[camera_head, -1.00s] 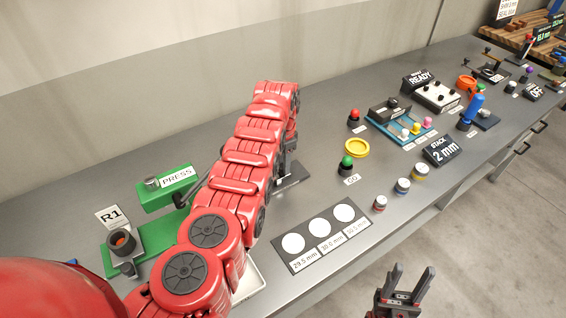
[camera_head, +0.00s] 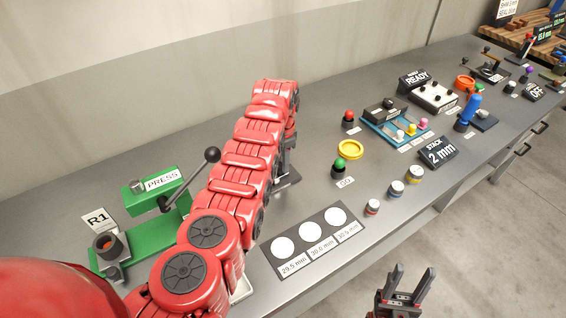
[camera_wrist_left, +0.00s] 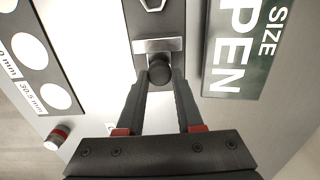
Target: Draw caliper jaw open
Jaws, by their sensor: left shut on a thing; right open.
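In the left wrist view, my left gripper (camera_wrist_left: 159,84) is shut on a dark round knob (camera_wrist_left: 160,70). The knob sits at a silver jaw block (camera_wrist_left: 158,45) on a dark caliper bar (camera_wrist_left: 160,18). A dark green display (camera_wrist_left: 238,45) beside the bar reads "SIZE OPEN". In the head view my red left arm hides most of the caliper and the left gripper; only dark parts (camera_head: 290,160) show past the arm. My right gripper (camera_head: 405,285) is open and empty, in front of the bench edge.
A green press (camera_head: 155,215) with a black-balled lever (camera_head: 212,155) stands left of my arm. A plate with three white circles (camera_head: 310,243), small cylinders (camera_head: 397,188), a green button (camera_head: 339,167) and a yellow ring (camera_head: 351,150) lie to the right on the grey bench (camera_head: 300,205).

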